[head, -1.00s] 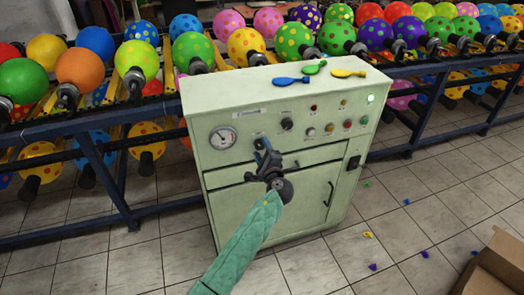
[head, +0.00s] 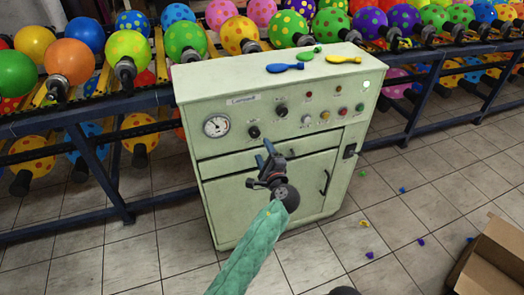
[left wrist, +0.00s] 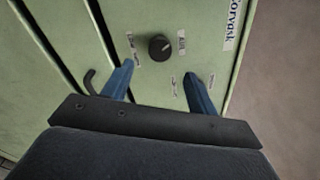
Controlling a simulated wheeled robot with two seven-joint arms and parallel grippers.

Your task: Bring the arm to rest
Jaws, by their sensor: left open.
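My left gripper (head: 268,152) is in front of the pale green control cabinet (head: 228,215), a little below its left black knob (head: 254,131). Its two blue fingers are apart with nothing between them. In the left wrist view, the open fingers (left wrist: 159,72) point at the cabinet front, with a black knob (left wrist: 160,47) beyond them. They seem clear of the knob. The left arm comes up from the bottom in a green sleeve. My right gripper is not in view.
Blue (head: 284,68), green (head: 310,53) and yellow (head: 343,60) flat balloons lie on the cabinet top. A rack (head: 95,165) of round balloons runs behind. An open cardboard box (head: 490,268) stands at lower right. Small coloured scraps lie on the tiled floor.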

